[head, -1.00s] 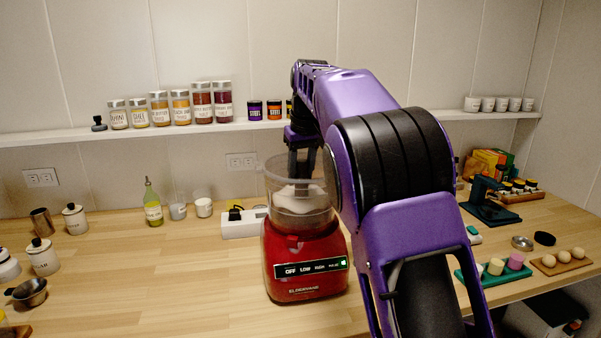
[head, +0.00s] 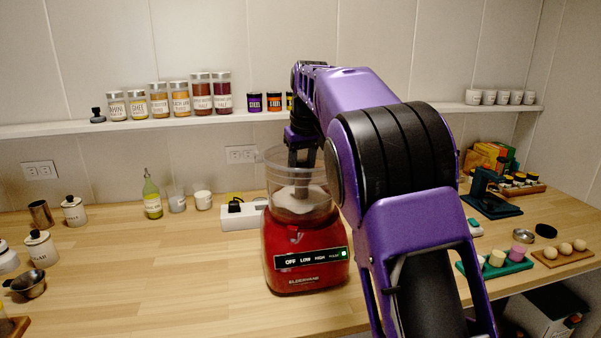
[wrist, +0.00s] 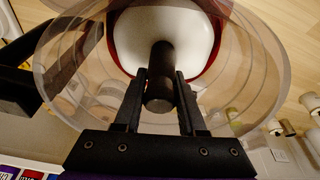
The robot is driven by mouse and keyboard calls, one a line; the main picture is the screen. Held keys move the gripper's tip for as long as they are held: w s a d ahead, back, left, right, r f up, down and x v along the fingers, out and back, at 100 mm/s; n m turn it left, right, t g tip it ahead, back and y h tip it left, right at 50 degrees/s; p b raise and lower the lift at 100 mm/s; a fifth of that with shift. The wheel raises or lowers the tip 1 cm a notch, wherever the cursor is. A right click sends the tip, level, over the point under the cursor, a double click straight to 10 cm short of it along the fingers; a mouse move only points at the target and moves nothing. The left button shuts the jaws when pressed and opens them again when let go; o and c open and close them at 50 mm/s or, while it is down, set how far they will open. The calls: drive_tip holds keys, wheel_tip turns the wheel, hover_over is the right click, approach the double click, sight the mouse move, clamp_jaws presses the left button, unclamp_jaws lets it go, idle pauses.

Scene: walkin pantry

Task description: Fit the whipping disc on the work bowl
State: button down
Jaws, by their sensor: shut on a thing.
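The whipping disc is white with a dark upright stem; it shows inside the bowl in the head view (head: 300,203) and the wrist view (wrist: 150,32). My gripper (head: 301,165) reaches down into the bowl from above. In the wrist view its two fingers (wrist: 160,78) are shut on the dark stem. The clear work bowl (head: 281,172) stands on the red food processor base (head: 305,248); its rim surrounds the disc in the wrist view (wrist: 262,85). The disc is low in the bowl. Whether it is seated on anything below is hidden.
A green bottle (head: 152,200) and small cups stand to the left. A green tray (head: 505,265) and egg holder (head: 560,252) are right.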

drive_tip(key=shift+f+b, duration=0.3)
drive_tip(key=shift+f, duration=0.3)
drive_tip(key=shift+c, duration=2)
unclamp_jaws()
drive_tip(key=p+v, duration=0.4)
drive_tip(key=v, duration=1.3)
drive_tip(key=shift+r+p, duration=0.15)
drive_tip(key=shift+p, duration=0.15)
